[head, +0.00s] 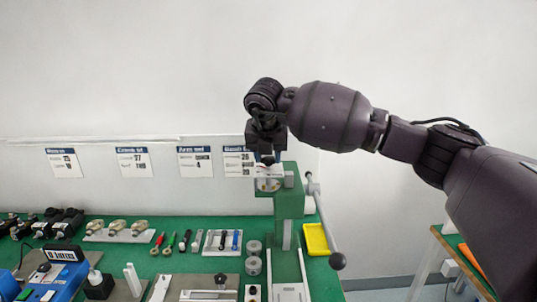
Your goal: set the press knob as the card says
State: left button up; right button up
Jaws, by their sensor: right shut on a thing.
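The green press (289,205) stands at the right end of the bench, with a side lever ending in a dark ball (337,261). My right gripper (267,158) points down at the top front of the press and is shut on the press knob there. The fingers hide most of the knob, so its setting cannot be read. A pale dial plate (268,184) shows just below the fingers. Several cards hang on the low back panel; the rightmost card (238,163) is partly covered by my gripper. Its print is too small to read surely. My left gripper is out of view.
A yellow tray (317,240) lies right of the press. Left of it are a white tool holder (222,242), grey round parts (254,257), loose screwdrivers and a blue device (58,276). A second table (455,246) stands at the right, beyond a gap.

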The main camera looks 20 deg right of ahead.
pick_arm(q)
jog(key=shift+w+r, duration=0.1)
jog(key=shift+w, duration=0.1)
pick_arm(e)
jog(key=shift+r, duration=0.1)
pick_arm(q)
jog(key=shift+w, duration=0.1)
pick_arm(e)
jog(key=o, duration=0.9)
jog(key=shift+o, duration=0.2)
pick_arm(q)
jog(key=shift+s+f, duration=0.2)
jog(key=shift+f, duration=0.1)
pick_arm(e)
jog(key=v, duration=1)
jog(key=shift+r, duration=0.3)
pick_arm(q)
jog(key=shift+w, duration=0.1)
pick_arm(e)
jog(key=shift+s+a, duration=0.1)
jog(key=shift+s, duration=0.05)
